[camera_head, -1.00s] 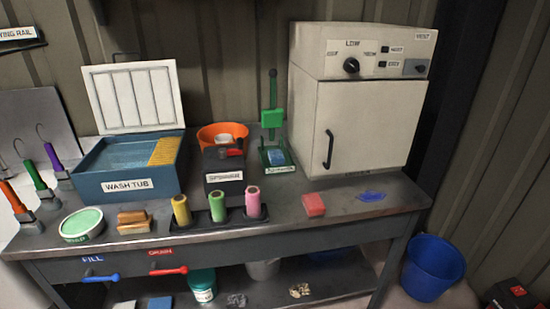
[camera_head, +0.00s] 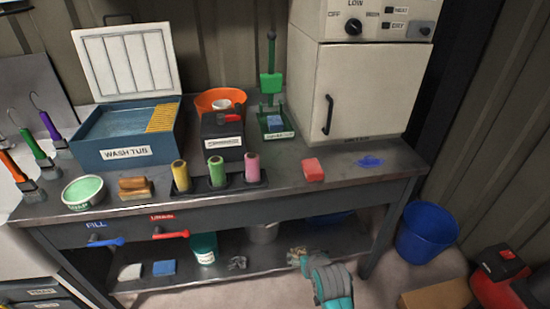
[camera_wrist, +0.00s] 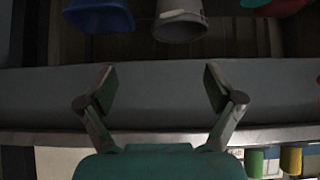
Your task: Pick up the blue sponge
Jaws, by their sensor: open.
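The blue sponge (camera_head: 164,268) is a small flat block on the lower shelf (camera_head: 215,279) of the bench, left of the teal tub (camera_head: 203,249) and beside a pale block (camera_head: 130,272). My gripper (camera_wrist: 160,84) is open and empty in the wrist view, its two fingers spread wide. The blue sponge does not show in the wrist view. In the head view my teal and grey arm rises from the bottom edge in front of the bench, right of the sponge and well apart from it; its fingers are not clear there.
Above the shelf hang the blue fill handle (camera_head: 106,242) and red drain handle (camera_head: 171,234). A blue bucket (camera_head: 428,234) stands on the floor at right.

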